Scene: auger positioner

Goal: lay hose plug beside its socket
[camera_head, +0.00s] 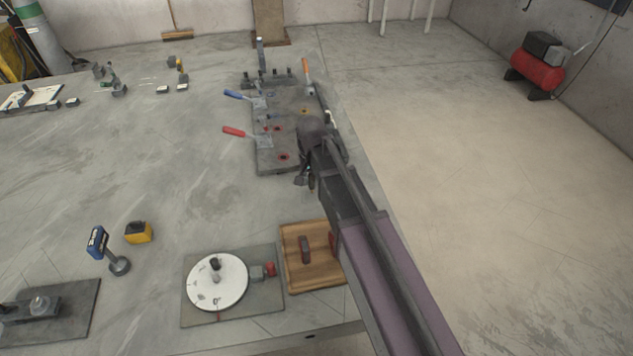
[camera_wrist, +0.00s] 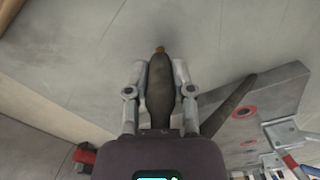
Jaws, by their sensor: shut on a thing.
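In the wrist view my gripper (camera_wrist: 160,72) is shut on a dark, tapered hose plug (camera_wrist: 160,95) with a small brass-coloured tip. The plug lies between the two fingers, its tip pointing away over bare grey surface. In the head view my gripper (camera_head: 307,178) is beside the near right corner of a grey fixture plate (camera_head: 265,160); the plug is too small to tell there. The plate carries a red-ringed hole (camera_head: 283,157), which also shows in the wrist view (camera_wrist: 245,111). I cannot tell whether this is the socket.
Red-handled (camera_head: 234,132) and blue-handled (camera_head: 233,94) clamps stand on the plate's left. A wooden tray (camera_head: 290,280) and a white disc (camera_head: 205,295) are nearer.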

